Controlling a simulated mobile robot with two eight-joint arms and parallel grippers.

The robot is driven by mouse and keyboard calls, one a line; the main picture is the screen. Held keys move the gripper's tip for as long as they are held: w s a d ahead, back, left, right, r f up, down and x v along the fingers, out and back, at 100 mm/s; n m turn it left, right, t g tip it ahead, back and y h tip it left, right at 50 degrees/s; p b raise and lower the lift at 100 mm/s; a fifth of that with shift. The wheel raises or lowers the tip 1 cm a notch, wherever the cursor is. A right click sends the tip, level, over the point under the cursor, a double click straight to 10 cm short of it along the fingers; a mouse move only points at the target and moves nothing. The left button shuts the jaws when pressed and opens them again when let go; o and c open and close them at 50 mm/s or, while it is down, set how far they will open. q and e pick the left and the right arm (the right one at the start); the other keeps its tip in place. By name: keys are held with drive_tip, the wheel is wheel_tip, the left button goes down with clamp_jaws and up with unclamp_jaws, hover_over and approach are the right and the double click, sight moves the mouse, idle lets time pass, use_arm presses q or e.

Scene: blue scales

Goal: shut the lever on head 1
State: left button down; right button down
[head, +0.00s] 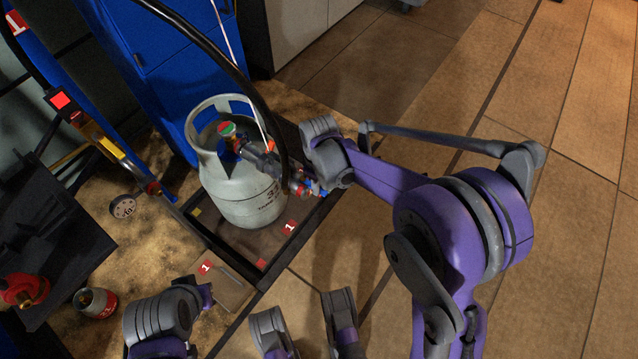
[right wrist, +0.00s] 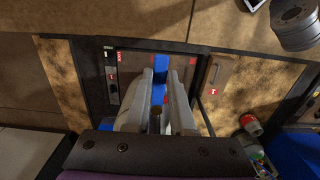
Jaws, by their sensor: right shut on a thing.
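A grey gas cylinder (head: 245,200) stands upright on the scale platform (head: 222,240) in the head view. A dark filling head (head: 262,158) is at its valve, beside a green and red knob (head: 227,128). The black hose reaches down to it. My right gripper (head: 310,186) is at the hose end, just right of the cylinder. Small red and blue parts show there, and the lever is hard to make out. In the right wrist view my right gripper (right wrist: 158,98) has a blue piece (right wrist: 160,72) between its fingers.
The black hose (head: 230,65) arches over the cylinder. A blue cabinet (head: 165,60) stands behind it. A small red and grey canister (head: 97,302) is on the floor. Tiled floor right is clear.

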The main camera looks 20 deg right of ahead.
drive_tip(key=shift+w+d+n, duration=0.1)
drive_tip(key=shift+d+n, duration=0.05)
drive_tip(key=shift+n, duration=0.15)
idle(0.6)
drive_tip(key=w+n+p, duration=0.1)
drive_tip(key=w+n, duration=0.6)
drive_tip(key=n, duration=1)
drive_tip(key=shift+w+d, duration=0.35)
drive_tip(key=shift+n, duration=0.3)
drive_tip(key=c, duration=0.8)
unclamp_jaws()
drive_tip(key=shift+o, duration=0.2)
